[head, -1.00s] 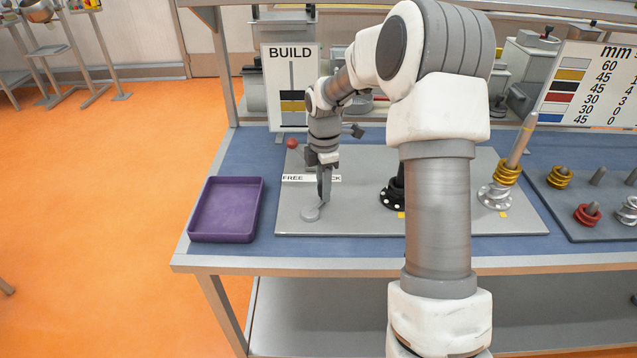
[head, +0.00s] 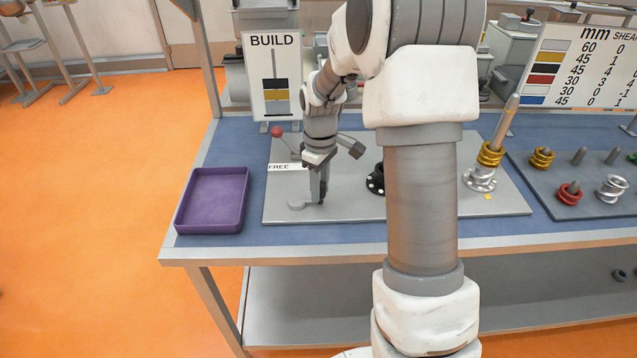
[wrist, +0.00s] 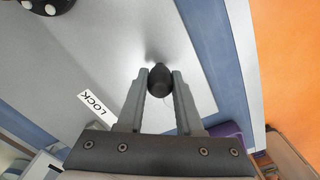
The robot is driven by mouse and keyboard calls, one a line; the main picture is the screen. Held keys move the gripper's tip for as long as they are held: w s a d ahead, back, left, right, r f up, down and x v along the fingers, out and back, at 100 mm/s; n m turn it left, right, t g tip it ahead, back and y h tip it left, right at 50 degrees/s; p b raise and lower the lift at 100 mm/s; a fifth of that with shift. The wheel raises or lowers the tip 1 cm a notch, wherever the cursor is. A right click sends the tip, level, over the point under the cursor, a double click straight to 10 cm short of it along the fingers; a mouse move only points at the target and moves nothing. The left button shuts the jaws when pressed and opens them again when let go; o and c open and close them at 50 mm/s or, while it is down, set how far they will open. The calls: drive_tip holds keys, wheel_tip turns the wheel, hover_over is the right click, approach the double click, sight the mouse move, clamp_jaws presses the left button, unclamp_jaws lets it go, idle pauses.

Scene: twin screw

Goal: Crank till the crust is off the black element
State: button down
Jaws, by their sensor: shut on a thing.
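The black element (head: 375,183) with white spots stands on the plate to the right of my gripper, partly hidden by my arm. Its edge shows at the upper left of the wrist view (wrist: 38,5).
A purple tray (head: 181,225) stands left of the grey plate (head: 340,208). A red-tipped lever (head: 277,131) is behind the FREE label. A tall rod with gold and silver rings (head: 489,158) stands at right. The BUILD sign (head: 271,50) is behind.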

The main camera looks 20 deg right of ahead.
drive_tip(key=s+m, duration=0.1)
drive_tip(key=m, duration=0.1)
drive_tip(key=a+m, duration=0.1)
drive_tip(key=shift+s+m, duration=0.35)
drive_tip(key=shift+m, duration=0.05)
drive_tip(key=m, duration=0.1)
drive_tip(key=s+a+m, duration=0.1)
drive_tip(key=m, duration=0.1)
drive_tip(key=shift+m, duration=0.3)
drive_tip(key=m, duration=0.1)
drive_tip(key=a+m, duration=0.1)
drive_tip(key=m, duration=0.1)
drive_tip(key=s+a+m, duration=0.1)
drive_tip(key=m, duration=0.1)
drive_tip(key=shift+a+r, duration=0.1)
drive_tip(key=shift+a, duration=0.15)
drive_tip(key=m, duration=0.2)
drive_tip(key=a+m+p, duration=0.1)
drive_tip(key=m, duration=0.1)
drive_tip(key=a+m+p, duration=0.1)
drive_tip(key=shift+w+a+m, duration=0.1)
drive_tip(key=shift+a+m, duration=0.15)
drive_tip(key=shift+m, duration=0.15)
drive_tip(key=shift+w+a+m+p, duration=0.2)
drive_tip(key=shift+a+m+p, duration=0.2)
drive_tip(key=shift+m, duration=0.4)
drive_tip(key=shift+w+a+m+p, duration=0.25)
drive_tip(key=shift+m+p, duration=0.2)
drive_tip(key=shift+m, duration=0.35)
